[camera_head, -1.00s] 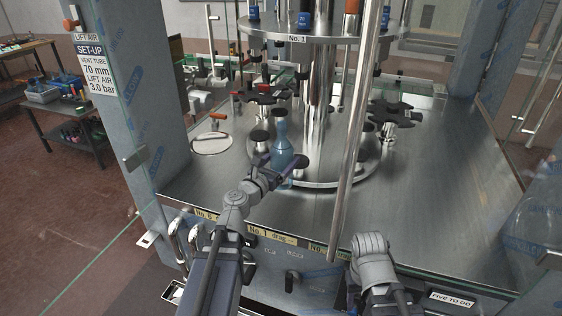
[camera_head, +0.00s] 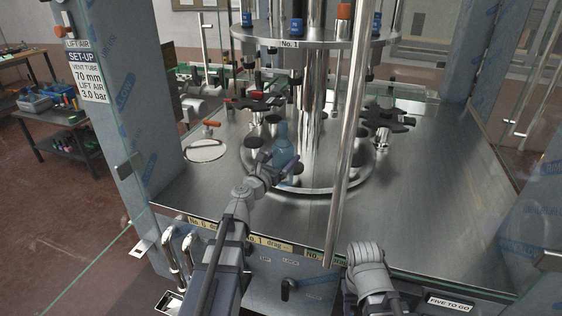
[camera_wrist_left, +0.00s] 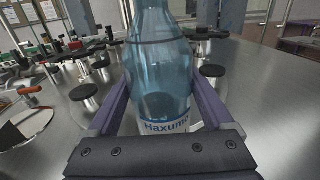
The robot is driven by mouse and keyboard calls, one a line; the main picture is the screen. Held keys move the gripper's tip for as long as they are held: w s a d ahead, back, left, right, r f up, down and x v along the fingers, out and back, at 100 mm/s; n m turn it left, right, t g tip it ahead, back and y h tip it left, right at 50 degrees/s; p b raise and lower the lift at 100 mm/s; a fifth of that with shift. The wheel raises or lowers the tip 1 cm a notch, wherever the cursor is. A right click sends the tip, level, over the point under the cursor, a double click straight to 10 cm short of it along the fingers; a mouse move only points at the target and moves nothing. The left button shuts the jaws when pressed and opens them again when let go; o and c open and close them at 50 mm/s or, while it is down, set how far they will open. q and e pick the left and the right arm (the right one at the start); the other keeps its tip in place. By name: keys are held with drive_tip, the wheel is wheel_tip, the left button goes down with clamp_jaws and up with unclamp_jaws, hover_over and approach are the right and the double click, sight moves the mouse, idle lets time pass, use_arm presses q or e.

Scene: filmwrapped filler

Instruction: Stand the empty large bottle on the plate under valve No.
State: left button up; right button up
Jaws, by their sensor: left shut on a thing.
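A translucent blue bottle (camera_head: 281,141) stands about upright in my left gripper (camera_head: 282,168), over the front part of the round steel carousel. In the left wrist view the bottle (camera_wrist_left: 160,70) is between the two purple fingers of the gripper (camera_wrist_left: 160,108), with a label reading "Haxum…". The fingers are shut on its body. Its base is hidden, so I cannot tell whether it touches a plate. A black-topped round plate (camera_head: 253,142) is just left of the bottle. The "No. 1" label (camera_head: 290,44) is on the upper ring above. My right gripper is out of view.
A slanted steel rod (camera_head: 350,150) passes in front, right of the bottle. Dark star-shaped holders (camera_head: 386,121) flank the column. A red-handled lever (camera_head: 211,124) stands at left. The steel deck (camera_head: 430,190) is clear at right.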

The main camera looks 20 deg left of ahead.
use_arm(q)
drive_tip(key=x, duration=0.3)
drive_tip(key=a+x, duration=0.1)
drive_tip(key=x, duration=0.3)
drive_tip(key=a+f+b+x, duration=0.1)
drive_tip(key=x, duration=0.3)
drive_tip(key=shift+w, duration=0.25)
idle(0.6)
drive_tip(key=shift+s+d+f, duration=0.1)
drive_tip(key=shift+f, duration=0.05)
idle(1.0)
drive_tip(key=o, duration=1.1)
drive_tip(key=shift+o, duration=0.2)
